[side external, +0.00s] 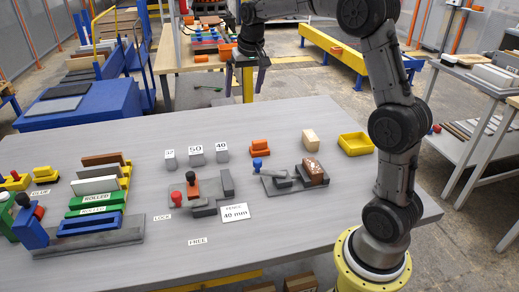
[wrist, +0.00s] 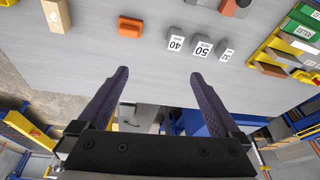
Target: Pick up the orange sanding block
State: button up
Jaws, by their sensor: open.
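The orange sanding block (side external: 260,147) lies on the grey table, right of the numbered grey blocks and behind the blue-knobbed clamp in the side view. In the wrist view the orange block (wrist: 130,27) is near the top, left of centre, with clear table around it. My gripper (side external: 249,75) is raised above the far edge of the table, well apart from the block. In the wrist view my gripper's two dark fingers (wrist: 161,88) are spread wide with nothing between them.
Grey blocks marked 32, 50 and 40 (side external: 196,154) stand left of the orange block. A clamp with a blue knob (side external: 258,163) is in front of it. A wooden block (side external: 310,140) and a yellow tray (side external: 355,144) are to its right.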

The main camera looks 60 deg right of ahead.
jog(key=w+d+f+m+g, duration=0.1)
jog(key=w+d+f, duration=0.1)
jog(key=d+f, duration=0.45)
jog(key=g, duration=0.1)
send_near(260, 141)
jog(key=f, duration=0.2)
jog(key=w+f, duration=0.1)
jog(key=shift+d+f+m+y, duration=0.2)
jog(key=shift+f+m+y, duration=0.1)
jog(key=shift+f, duration=0.1)
jog(key=shift+d+f, duration=0.15)
jog(key=shift+f, duration=0.9)
jog(key=shift+d+f, duration=0.2)
jog(key=shift+f, duration=0.85)
jog(key=shift+d+f, duration=0.15)
jog(key=shift+f, duration=0.95)
jog(key=shift+c, duration=0.3)
jog(key=c, duration=1.4)
